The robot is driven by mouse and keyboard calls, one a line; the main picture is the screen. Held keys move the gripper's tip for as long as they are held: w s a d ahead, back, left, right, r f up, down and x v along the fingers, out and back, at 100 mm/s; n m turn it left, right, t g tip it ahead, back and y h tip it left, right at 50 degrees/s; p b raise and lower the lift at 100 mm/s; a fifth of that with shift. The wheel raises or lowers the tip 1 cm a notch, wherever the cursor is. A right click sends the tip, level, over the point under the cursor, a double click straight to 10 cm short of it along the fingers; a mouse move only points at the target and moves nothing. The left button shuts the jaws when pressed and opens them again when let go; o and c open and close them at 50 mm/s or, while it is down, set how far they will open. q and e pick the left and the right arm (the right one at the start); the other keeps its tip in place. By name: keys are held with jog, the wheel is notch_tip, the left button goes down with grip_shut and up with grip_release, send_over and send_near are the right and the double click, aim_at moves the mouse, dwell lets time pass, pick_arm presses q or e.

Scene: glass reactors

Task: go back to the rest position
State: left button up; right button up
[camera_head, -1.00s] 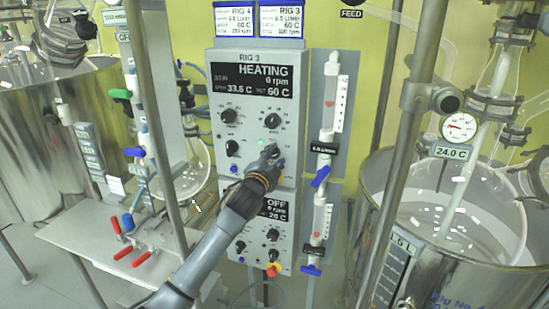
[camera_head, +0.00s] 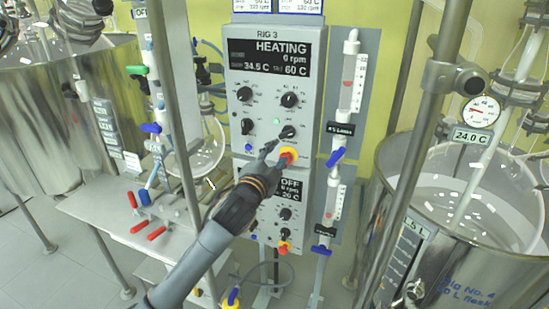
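My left gripper (camera_head: 268,150) is in front of the grey RIG 3 control panel (camera_head: 245,168). Its dark fingers point up at the panel, just left of a red and yellow stop knob (camera_head: 288,156). I cannot tell whether it touches the panel, and the finger gap is too small to judge. Nothing shows held in it. The upper display (camera_head: 269,56) reads HEATING, 0 rpm, 34.5 C, with 60 C beside it. A green light (camera_head: 277,121) is lit below. The lower display (camera_head: 291,190), reading OFF, is partly hidden by my gripper. My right gripper is not in view.
Flow tubes with blue valves (camera_head: 336,156) stand right of the panel. A steel vessel (camera_head: 440,250) is at the right, with a metal post (camera_head: 425,130) before it. At left are a bench with red-handled clamps (camera_head: 138,228), a glass flask (camera_head: 207,150) and another steel vessel (camera_head: 50,110).

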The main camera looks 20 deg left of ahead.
pick_arm(q)
jog(key=shift+s, duration=0.6)
notch_tip(320, 180, down, 26)
jog(key=s+a+n+g, duration=0.1)
jog(key=a+n+g, duration=0.2)
jog(key=g, duration=0.2)
jog(key=s+f+n+g, duration=0.1)
jog(key=s+f, duration=0.3)
jog(key=f, duration=0.3)
jog(key=s+f+n+g+b, duration=0.15)
jog(key=s+f, duration=0.25)
jog(key=f, duration=0.4)
jog(key=s+f+g, duration=0.1)
jog(key=s+f, duration=0.3)
jog(key=f, duration=0.3)
jog(key=s+f+n+g, duration=0.1)
jog(key=s+f+g, duration=0.1)
jog(key=s+f, duration=0.6)
jog(key=s+f+n+g, duration=0.2)
jog(key=s+f, duration=0.7)
jog(key=s, duration=1.2)
jog(key=s+f+n+g, duration=0.1)
jog(key=s+f+g, duration=0.3)
jog(key=s+f, duration=0.4)
jog(key=s+d, duration=0.1)
jog(key=s, duration=0.6)
jog(key=shift+s+f+n+y, duration=0.15)
jog(key=shift+s+n+y, duration=0.1)
jog(key=shift+n+y, duration=0.1)
